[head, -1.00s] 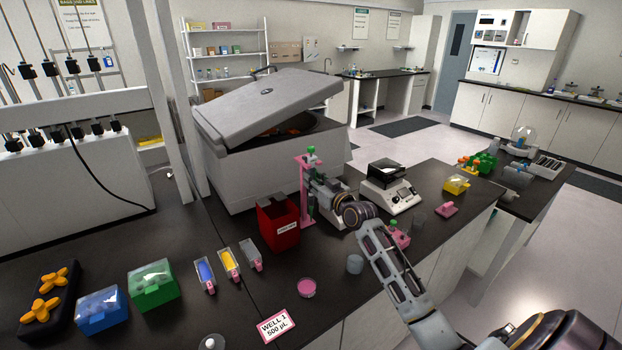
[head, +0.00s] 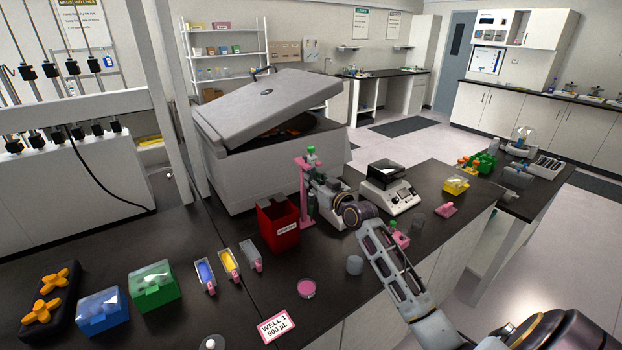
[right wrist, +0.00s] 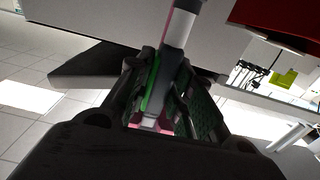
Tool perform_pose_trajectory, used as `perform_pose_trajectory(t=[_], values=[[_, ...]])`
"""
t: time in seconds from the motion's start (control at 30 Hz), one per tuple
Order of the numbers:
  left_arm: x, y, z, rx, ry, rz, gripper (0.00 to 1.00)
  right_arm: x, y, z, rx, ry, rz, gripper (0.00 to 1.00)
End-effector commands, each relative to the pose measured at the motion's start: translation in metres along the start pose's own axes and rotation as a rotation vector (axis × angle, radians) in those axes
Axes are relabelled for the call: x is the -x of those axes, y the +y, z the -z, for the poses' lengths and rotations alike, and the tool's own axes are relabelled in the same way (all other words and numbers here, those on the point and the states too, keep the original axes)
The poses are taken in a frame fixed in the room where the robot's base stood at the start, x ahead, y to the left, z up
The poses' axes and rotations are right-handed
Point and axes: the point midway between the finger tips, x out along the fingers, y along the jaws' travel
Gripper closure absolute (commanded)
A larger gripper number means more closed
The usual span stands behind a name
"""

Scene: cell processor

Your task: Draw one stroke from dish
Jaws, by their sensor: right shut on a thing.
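The dish (head: 307,288) is a small round dish with pink contents, lying on the dark bench near its front edge. My right gripper (head: 313,190) is beside the upright pink stand (head: 305,200), behind and above the dish and apart from it. In the right wrist view my right gripper (right wrist: 167,95) is shut on a slim pipette-like tool (right wrist: 179,28) with a grey and white shaft and a green part. A green top (head: 311,150) shows above the gripper in the head view. The tool's lower end is hard to make out. My left gripper is not in view.
A red bin (head: 279,226) stands just left of the stand. A large centrifuge (head: 255,170) with a raised lid is behind.

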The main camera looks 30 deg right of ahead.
Motion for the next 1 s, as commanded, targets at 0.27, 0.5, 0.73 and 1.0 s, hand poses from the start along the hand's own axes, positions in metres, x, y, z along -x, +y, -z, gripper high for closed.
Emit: perform_pose_trajectory(t=[0.27, 0.5, 0.73, 1.0], values=[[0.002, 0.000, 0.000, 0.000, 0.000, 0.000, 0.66, 0.000, 0.000, 0.001, 0.000, 0.000, 0.000, 0.87], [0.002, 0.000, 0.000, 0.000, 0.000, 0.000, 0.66, 0.001, 0.000, 0.001, 0.000, 0.000, 0.000, 0.87], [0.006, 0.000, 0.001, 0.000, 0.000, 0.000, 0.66, 0.014, 0.000, 0.001, 0.000, -0.001, 0.000, 0.87], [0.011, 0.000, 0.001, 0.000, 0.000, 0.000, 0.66, 0.034, 0.000, 0.001, 0.000, -0.001, 0.000, 0.87]])
